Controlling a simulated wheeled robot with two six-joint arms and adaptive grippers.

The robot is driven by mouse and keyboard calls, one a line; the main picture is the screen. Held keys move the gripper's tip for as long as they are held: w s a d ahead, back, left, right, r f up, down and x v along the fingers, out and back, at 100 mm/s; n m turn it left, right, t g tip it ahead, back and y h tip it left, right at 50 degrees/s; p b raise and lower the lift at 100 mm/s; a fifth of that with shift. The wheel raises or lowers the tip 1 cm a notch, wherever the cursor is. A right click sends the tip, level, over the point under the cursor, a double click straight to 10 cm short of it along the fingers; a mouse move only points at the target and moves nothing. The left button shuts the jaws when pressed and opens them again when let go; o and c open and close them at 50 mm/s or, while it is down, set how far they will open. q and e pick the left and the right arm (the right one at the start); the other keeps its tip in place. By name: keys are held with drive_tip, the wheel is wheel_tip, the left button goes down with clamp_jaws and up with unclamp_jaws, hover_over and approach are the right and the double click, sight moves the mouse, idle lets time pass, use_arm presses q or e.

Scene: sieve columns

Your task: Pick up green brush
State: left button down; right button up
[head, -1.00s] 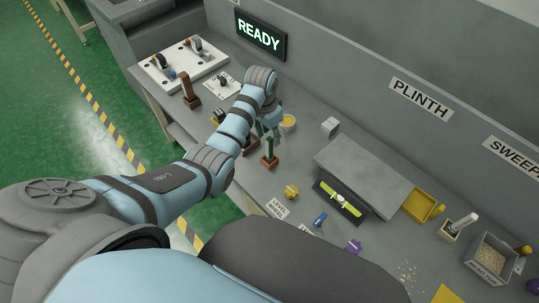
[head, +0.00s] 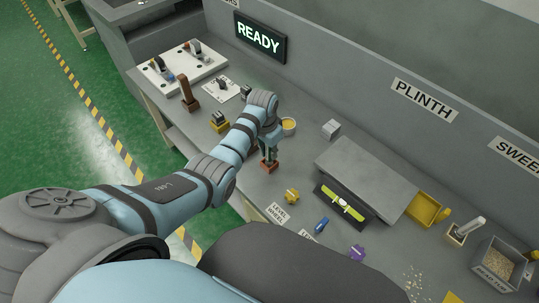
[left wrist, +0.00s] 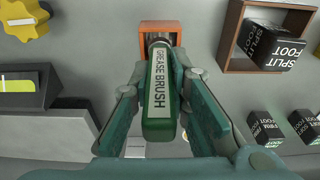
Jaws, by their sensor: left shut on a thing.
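The green brush (left wrist: 160,95), labelled GREASE BRUSH, fills the middle of the left wrist view. Its far end sits in a small orange-brown holder (left wrist: 146,27), which stands on the bench in the head view (head: 268,169). My left gripper (left wrist: 162,105) is shut on the brush handle, with a finger on each side. In the head view my left gripper (head: 271,147) is upright over the holder and covers most of the brush. My right gripper is in neither view.
A brown tray (left wrist: 231,38) holds a black SPLIT FOOT block (left wrist: 270,46), close to the brush holder. A yellow cup (head: 289,128) stands behind the gripper. A yellow knob (head: 292,196) and a grey raised plinth (head: 365,170) lie to the right. A READY sign (head: 260,40) is on the back wall.

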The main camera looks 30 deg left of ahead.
use_arm(q)
wheel_tip(320, 180, up, 11)
drive_tip(key=p, duration=0.4)
drive_tip(key=shift+w+f, duration=0.1)
wheel_tip(320, 180, up, 9)
drive_tip(key=p, duration=0.2)
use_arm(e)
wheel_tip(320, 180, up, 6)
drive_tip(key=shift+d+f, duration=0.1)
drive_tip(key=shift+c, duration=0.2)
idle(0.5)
